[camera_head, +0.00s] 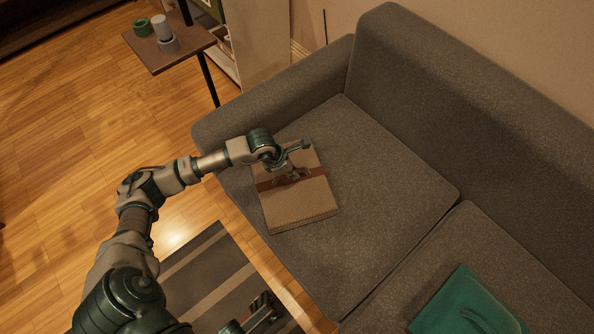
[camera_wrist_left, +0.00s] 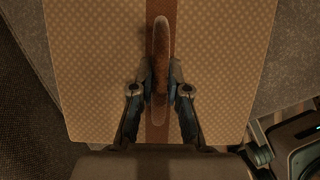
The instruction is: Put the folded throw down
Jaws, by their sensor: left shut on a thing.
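The folded throw (camera_head: 301,207) is a tan, patterned square bundle with a brown band around it. It lies flat at the left end of the sofa seat, close to the armrest, and seems to rest on the cushion. My left gripper (camera_head: 291,176) is above its middle. In the left wrist view, the fingers (camera_wrist_left: 160,90) are shut on a raised brown handle on the band, with the throw (camera_wrist_left: 95,60) spread below. Part of my right gripper (camera_head: 262,312) shows at the bottom of the head view; its jaw opening is unclear.
The grey sofa (camera_head: 390,190) has a high back and a left armrest. A teal cushion or cloth (camera_head: 465,305) lies on the right seat. A small side table (camera_head: 165,55) holds a few items. A striped rug (camera_head: 215,275) lies in front.

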